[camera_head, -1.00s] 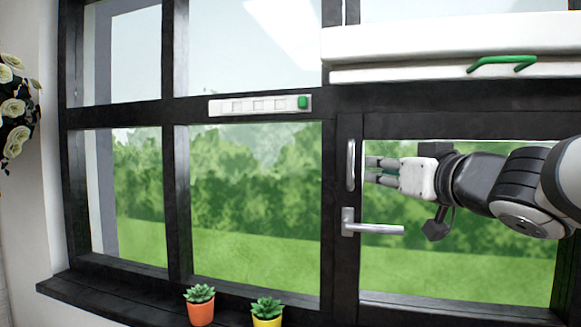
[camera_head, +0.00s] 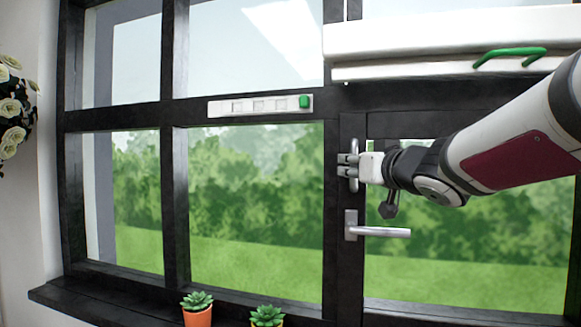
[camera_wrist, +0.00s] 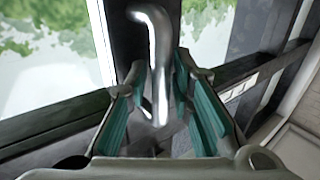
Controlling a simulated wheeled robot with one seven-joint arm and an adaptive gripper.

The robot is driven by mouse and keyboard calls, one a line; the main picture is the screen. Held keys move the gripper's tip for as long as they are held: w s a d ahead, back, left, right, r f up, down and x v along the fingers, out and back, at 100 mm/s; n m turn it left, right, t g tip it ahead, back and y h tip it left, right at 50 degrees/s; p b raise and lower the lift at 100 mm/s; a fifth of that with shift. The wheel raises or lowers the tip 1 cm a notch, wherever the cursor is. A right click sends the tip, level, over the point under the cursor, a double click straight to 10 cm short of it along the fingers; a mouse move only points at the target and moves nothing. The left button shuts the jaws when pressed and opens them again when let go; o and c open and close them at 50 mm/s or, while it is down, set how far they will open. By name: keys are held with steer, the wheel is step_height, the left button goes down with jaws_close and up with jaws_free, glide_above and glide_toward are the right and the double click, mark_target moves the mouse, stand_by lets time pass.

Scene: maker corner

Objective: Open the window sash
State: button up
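The window sash (camera_head: 345,285) is the dark-framed panel at the right, and it looks flush with its frame. A silver vertical pull handle (camera_head: 354,147) stands on its left stile. A lever handle (camera_head: 378,232) below it points right, roughly level. My gripper (camera_head: 347,166) is at the pull handle, fingers pointing left. In the wrist view the bar of the pull handle (camera_wrist: 158,70) lies between my two teal-padded fingers (camera_wrist: 158,85). The fingers are apart with visible gaps beside the bar. Part of the handle is hidden by the fingers in the head view.
A white box with a green handle (camera_head: 510,57) is above the sash. A white strip with a green end (camera_head: 258,106) is on the crossbar. Two succulents, in an orange pot (camera_head: 198,317) and a yellow pot, stand on the sill (camera_head: 90,303). White flowers (camera_head: 14,110) hang at the left.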

jaws_close()
steer(key=s+a+n+y+p, duration=0.1)
steer(key=s+a+p, duration=0.1)
steer(key=s+p, duration=0.3)
steer(key=s, duration=0.4)
steer(key=shift+y, duration=0.3)
jaws_free()
steer(key=shift+s, duration=0.1)
